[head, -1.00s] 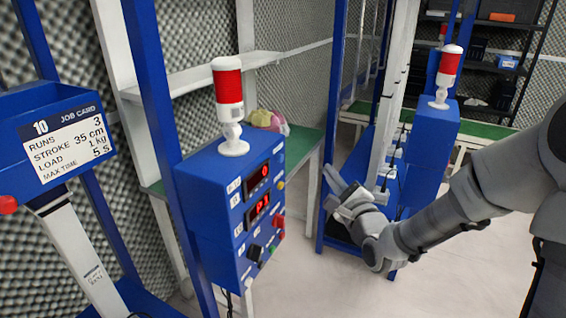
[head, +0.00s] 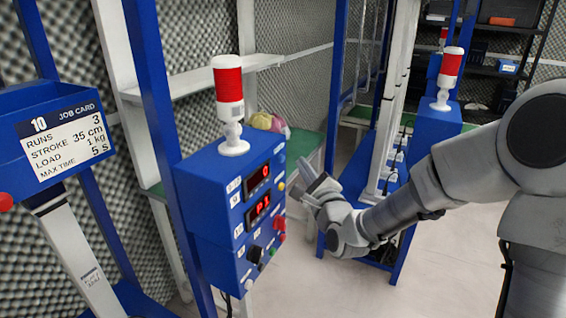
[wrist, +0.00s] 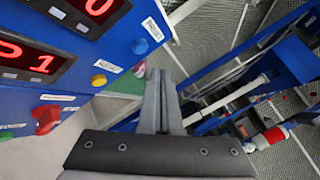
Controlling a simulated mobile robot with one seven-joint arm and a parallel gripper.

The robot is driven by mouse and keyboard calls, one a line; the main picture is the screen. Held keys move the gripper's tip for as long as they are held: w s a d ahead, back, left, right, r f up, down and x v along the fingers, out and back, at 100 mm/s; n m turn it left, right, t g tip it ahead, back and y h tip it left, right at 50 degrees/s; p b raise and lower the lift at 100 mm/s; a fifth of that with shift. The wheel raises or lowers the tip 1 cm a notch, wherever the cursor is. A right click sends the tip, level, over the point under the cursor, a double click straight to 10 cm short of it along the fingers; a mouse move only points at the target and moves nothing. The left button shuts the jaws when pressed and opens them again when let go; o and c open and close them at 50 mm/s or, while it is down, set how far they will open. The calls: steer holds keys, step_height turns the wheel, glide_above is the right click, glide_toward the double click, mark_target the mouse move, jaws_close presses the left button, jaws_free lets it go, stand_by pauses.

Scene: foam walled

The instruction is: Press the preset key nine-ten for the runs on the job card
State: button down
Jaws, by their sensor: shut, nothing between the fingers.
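The job card (head: 62,138) at the left is headed 10 and reads RUNS 3, stroke 35 cm, load 1 kg, max time 5 s. The blue control box (head: 213,205) has two red displays, 0 (head: 258,178) above P1 (head: 258,210). My gripper (head: 306,178) is shut and empty, just right of the box front; contact with any key cannot be told.
A red-and-white beacon (head: 230,103) stands on the box. A black knob (head: 254,253) is low on its front. A second blue frame with a beacon (head: 447,75) stands behind to the right. A green-topped bench (head: 305,146) lies behind the box. Floor is clear in front.

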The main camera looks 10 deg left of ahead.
steer(key=shift+w+a, duration=0.3)
steer(key=shift+a, duration=0.65)
stand_by(1.4)
steer(key=shift+w+a+b, duration=0.2)
steer(key=shift+a+b, duration=0.1)
steer(key=shift+a, duration=0.05)
steer(key=shift+w+a, duration=0.1)
steer(key=shift+a, duration=0.35)
stand_by(0.6)
stand_by(0.3)
steer(key=shift+s+d, duration=0.3)
steer(key=shift+d, duration=0.5)
steer(key=shift+d, duration=0.1)
steer(key=d, duration=0.1)
steer(key=s+d, duration=0.1)
steer(key=d, duration=0.1)
steer(key=d+p, duration=0.1)
steer(key=shift+s+d, duration=0.3)
steer(key=shift+s, duration=0.05)
